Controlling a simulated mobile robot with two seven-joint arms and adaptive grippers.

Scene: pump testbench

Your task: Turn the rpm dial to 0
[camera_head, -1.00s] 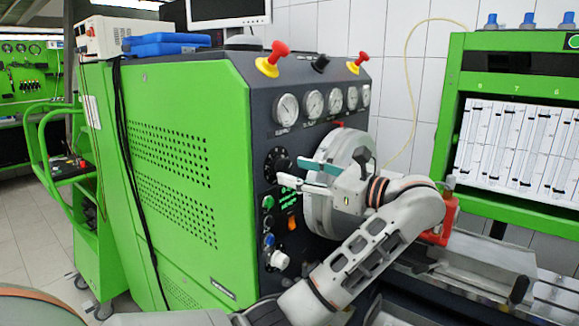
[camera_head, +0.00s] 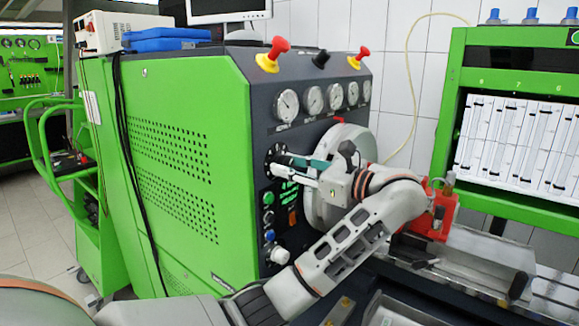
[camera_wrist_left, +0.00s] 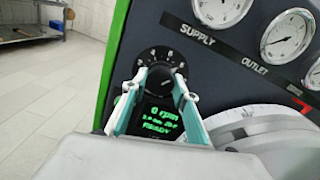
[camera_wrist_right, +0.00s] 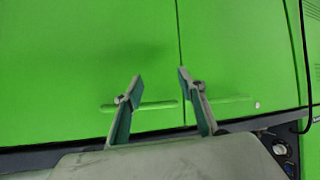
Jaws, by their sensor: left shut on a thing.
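The rpm dial is a black knob (camera_wrist_left: 160,84) on a round scale with white numbers, on the dark front panel. In the head view the dial's scale (camera_head: 269,155) is partly covered by my fingers. My left gripper (camera_wrist_left: 162,74) is shut on the knob, one finger on each side; it also shows at the panel in the head view (camera_head: 281,160). The green display (camera_wrist_left: 163,118) below the dial appears to read "0 rpm" with "READY" lower down. My right gripper (camera_wrist_right: 160,81) is open and empty in front of a green surface.
Several gauges (camera_head: 312,99) line the panel above the dial. Red knobs (camera_head: 273,52) stand on the top edge. A pale round disc (camera_head: 318,205) sits close to the right of my left fingers. Buttons (camera_head: 268,217) and a white knob (camera_head: 280,256) are below.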

